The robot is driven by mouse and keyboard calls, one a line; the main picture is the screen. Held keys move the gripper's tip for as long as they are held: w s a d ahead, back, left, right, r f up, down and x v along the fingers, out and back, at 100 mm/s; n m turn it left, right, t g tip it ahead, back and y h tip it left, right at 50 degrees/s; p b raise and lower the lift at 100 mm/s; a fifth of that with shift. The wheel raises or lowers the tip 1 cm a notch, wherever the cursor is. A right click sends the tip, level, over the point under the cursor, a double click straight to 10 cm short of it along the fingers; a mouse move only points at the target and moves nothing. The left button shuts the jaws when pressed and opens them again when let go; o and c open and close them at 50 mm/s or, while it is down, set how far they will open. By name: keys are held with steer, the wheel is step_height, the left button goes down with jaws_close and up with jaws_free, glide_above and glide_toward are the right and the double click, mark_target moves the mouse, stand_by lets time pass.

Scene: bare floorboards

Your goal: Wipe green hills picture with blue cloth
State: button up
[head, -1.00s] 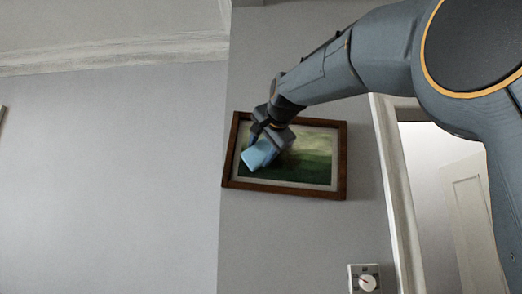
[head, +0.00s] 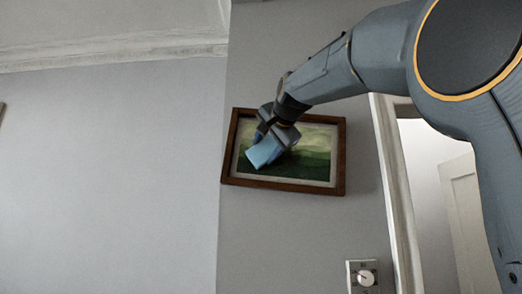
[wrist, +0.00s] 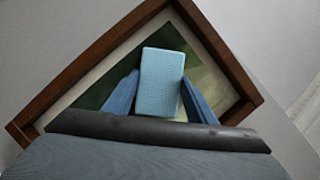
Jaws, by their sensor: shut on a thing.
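The green hills picture (head: 310,160) hangs on the wall in a brown wooden frame, with a pale border around the painting. The picture also shows in the wrist view (wrist: 207,88), tilted by the camera angle. My gripper (head: 272,143) is in front of the picture's left half. It is shut on the blue cloth (head: 262,154), a light blue block-like piece. In the wrist view the cloth (wrist: 160,82) sits between the two blue fingers, over the painting. I cannot tell whether the cloth touches the picture surface. My arm hides the upper left part of the painting.
A white wall dial (head: 364,278) is below the picture to the right. A white door frame (head: 395,190) and an open doorway with a pale door (head: 465,215) are at the right. The grey wall (head: 110,180) to the left is clear.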

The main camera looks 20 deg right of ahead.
steer(key=shift+s+d+f+b, duration=0.25)
steer(key=shift+s+d+b, duration=0.35)
steer(key=shift+d, duration=1.25)
steer(key=shift+s+d+f+b, duration=0.2)
steer(key=shift+s+d+b, duration=0.35)
steer(key=shift+d, duration=1.35)
steer(key=shift+s+d+f+b, duration=0.25)
steer(key=shift+s+d+b, duration=0.3)
steer(key=shift+d, duration=1.3)
steer(key=shift+s+d+r+p, duration=0.15)
steer(key=shift+r+p, duration=0.65)
steer(key=shift+p, duration=0.05)
steer(key=shift+w+a+r+p, duration=0.3)
steer(key=shift+w+a+p, duration=0.35)
steer(key=shift+a, duration=1.5)
steer(key=shift+w+a+r+p, duration=0.35)
steer(key=shift+w+a, duration=0.45)
steer(key=shift+a, duration=1.35)
steer(key=shift+w+a+r+p, duration=0.2)
steer(key=shift+w+a+p, duration=0.45)
steer(key=shift+a, duration=1.5)
steer(key=shift+s+d+b, duration=0.5)
steer(key=shift+s+d, duration=0.2)
steer(key=shift+d, duration=1.45)
steer(key=shift+s+d+b, duration=0.5)
steer(key=shift+s+d, duration=0.15)
steer(key=shift+d, duration=1.55)
steer(key=shift+s+d+b, duration=0.5)
steer(key=shift+s+d, duration=0.2)
steer(key=shift+d, duration=1.45)
